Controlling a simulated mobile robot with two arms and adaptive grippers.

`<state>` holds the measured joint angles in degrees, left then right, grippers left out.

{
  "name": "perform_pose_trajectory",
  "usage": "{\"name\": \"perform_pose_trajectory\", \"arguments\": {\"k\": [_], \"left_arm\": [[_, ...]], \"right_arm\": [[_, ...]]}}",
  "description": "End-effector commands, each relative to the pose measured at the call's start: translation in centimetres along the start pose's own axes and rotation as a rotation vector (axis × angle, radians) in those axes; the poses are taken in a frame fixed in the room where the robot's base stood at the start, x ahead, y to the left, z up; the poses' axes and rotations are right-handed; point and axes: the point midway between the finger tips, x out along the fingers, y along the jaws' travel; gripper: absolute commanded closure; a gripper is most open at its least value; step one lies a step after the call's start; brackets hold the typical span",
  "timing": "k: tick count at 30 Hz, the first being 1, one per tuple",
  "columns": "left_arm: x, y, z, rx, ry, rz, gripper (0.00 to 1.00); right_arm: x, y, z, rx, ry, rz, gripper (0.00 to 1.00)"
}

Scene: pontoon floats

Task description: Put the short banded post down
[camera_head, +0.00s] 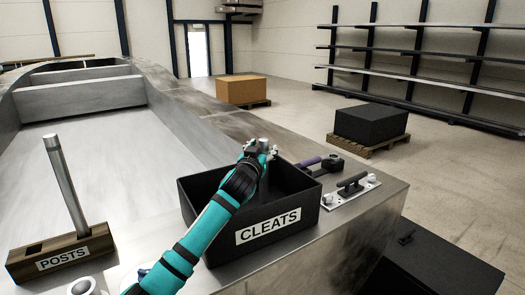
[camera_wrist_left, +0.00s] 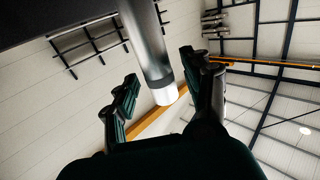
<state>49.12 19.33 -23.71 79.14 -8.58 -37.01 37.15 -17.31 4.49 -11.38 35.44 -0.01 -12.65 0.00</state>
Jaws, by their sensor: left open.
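The short banded post (camera_wrist_left: 148,45) is a grey cylinder with a white band at one end, between the fingers in the left wrist view. In the head view its pale top (camera_head: 264,143) shows at my left gripper, over the black CLEATS crate (camera_head: 225,235). The lower part is mostly hidden by the gripper and crate, so I cannot tell what it rests on. My left gripper (camera_wrist_left: 160,88) is open, its fingers on both sides of the post with visible gaps. My right gripper is not in view.
A wooden POSTS block (camera_head: 62,256) with a long grey post (camera_head: 66,185) in it stands at left. A cleat on a pale plate (camera_head: 352,190) and a purple-handled tool (camera_head: 308,163) lie right of the crate.

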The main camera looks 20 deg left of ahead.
Motion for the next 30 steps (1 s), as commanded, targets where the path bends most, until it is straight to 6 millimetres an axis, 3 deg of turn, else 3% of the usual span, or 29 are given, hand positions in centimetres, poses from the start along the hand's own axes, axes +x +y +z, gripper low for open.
{"name": "perform_pose_trajectory", "arguments": {"k": [15,30], "left_arm": [[-6.9,0.0,-0.2,-0.001,0.000,0.001,0.51],[-7.5,0.0,-0.6,0.000,0.001,0.000,0.51]], "right_arm": [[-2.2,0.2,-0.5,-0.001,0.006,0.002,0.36],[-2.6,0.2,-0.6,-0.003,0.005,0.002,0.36]]}}
